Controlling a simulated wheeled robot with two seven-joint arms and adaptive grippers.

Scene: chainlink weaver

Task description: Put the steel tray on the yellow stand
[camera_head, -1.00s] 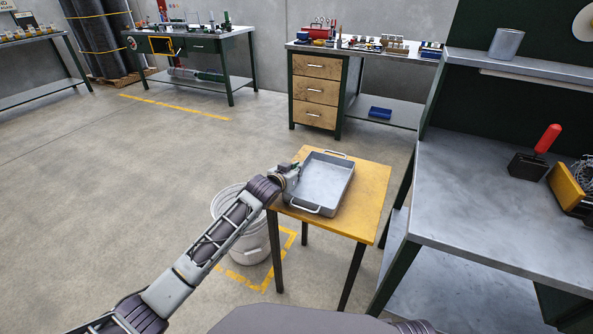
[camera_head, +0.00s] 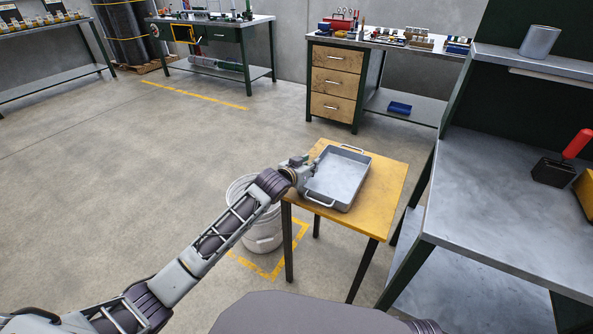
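The steel tray (camera_head: 338,178) is a shallow grey rectangular pan with a handle at each end. It lies on the yellow top of the stand (camera_head: 387,195), towards its left side, and looks level. My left gripper (camera_head: 306,168) is at the tray's left wall, touching it or very close. Its fingertips are small and partly hidden, so I cannot tell whether they are closed on the wall. My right gripper is not in view.
A white bucket (camera_head: 262,235) stands on the floor left of the stand, partly behind my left arm. A grey workbench (camera_head: 500,215) stands close on the right. A drawer bench (camera_head: 336,82) stands behind, with open floor to the left.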

